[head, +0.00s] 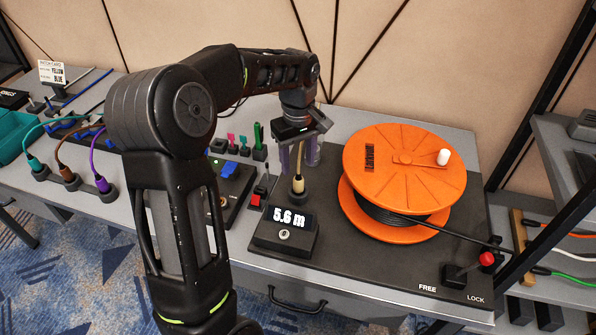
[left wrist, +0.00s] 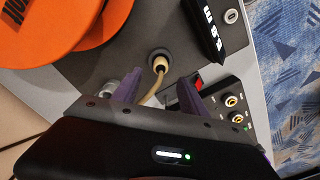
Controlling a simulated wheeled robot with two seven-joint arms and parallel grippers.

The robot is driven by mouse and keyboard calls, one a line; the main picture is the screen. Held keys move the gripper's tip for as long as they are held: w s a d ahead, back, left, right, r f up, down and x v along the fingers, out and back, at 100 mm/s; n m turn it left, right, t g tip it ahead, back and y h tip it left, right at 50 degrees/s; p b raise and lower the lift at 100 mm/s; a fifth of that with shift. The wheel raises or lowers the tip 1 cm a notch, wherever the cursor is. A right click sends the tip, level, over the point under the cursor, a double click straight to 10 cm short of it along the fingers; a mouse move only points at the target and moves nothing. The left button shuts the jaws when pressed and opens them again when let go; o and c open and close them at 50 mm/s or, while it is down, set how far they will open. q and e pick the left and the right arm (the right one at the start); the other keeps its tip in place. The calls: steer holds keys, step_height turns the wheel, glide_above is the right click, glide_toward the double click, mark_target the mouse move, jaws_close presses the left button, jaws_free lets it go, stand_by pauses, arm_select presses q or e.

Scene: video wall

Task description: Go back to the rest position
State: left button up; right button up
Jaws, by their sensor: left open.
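My left arm reaches in from the left in the head view. My left gripper (head: 300,155) points down above the dark base plate, behind the length display (head: 288,218) that reads 5.6 m. Its purple fingers are apart, and they also show in the left wrist view (left wrist: 158,95). A beige cable end (head: 298,184) stands up from a round port just beyond the fingers; the left wrist view shows the cable (left wrist: 160,66) curving toward the space between them. I see no grip on it. My right gripper is not in view.
An orange cable reel (head: 400,165) with a white knob stands right of my gripper. A red-topped lever (head: 487,259) is at the plate's right, by a dark rack. Coloured cables (head: 70,160) and a teal bin (head: 10,137) lie left. A dark panel with sockets (left wrist: 232,108) is near the fingers.

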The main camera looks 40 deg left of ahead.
arm_select(q)
steer(key=shift+r, duration=0.4)
